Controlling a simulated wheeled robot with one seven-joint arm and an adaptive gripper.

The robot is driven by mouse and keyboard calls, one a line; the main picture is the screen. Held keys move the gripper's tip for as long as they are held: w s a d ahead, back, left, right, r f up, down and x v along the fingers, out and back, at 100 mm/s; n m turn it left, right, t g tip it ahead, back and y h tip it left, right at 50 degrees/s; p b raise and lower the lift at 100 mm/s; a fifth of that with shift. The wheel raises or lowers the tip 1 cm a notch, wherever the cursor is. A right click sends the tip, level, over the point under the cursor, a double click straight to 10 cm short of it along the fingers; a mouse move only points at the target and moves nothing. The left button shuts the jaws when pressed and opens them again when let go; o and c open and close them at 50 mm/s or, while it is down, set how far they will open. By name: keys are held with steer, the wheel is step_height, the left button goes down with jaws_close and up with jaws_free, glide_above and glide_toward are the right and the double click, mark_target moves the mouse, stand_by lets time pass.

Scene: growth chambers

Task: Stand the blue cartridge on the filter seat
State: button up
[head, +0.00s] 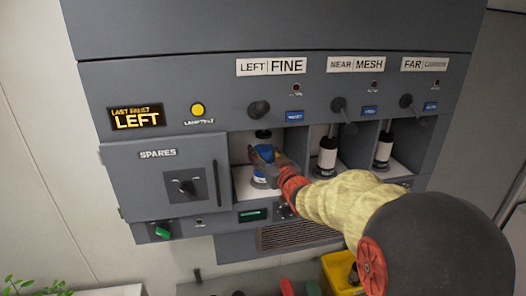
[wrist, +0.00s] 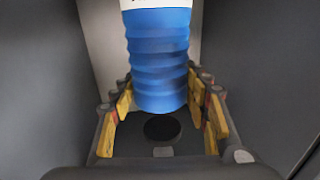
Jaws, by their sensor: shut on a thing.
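The blue cartridge (head: 262,172), with a white end, is upright in the left bay, under the LEFT FINE label. My gripper (head: 268,160) is around it, reaching in from the right. In the wrist view, the ribbed blue cartridge (wrist: 160,62) stands between the yellow-padded fingers of my gripper (wrist: 163,88), which is shut on it. A dark round disc (wrist: 162,127), which looks like the filter seat, shows by the cartridge's lower end. I cannot tell whether the cartridge touches it. My fingers hide part of the cartridge in the head view.
Bay walls stand close on both sides of my gripper. The mesh bay (head: 327,160) and carbon bay (head: 384,150) each hold a black-and-white cartridge. A shut SPARES door (head: 160,185) is at left. A yellow bin (head: 340,272) stands below the cabinet.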

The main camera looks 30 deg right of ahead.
steer(key=shift+s, duration=0.15)
steer(key=shift+f, duration=0.15)
steer(key=shift+f+b, duration=0.15)
steer(key=shift+b, duration=0.15)
steer(key=o, duration=1.1)
steer(key=shift+o, duration=0.5)
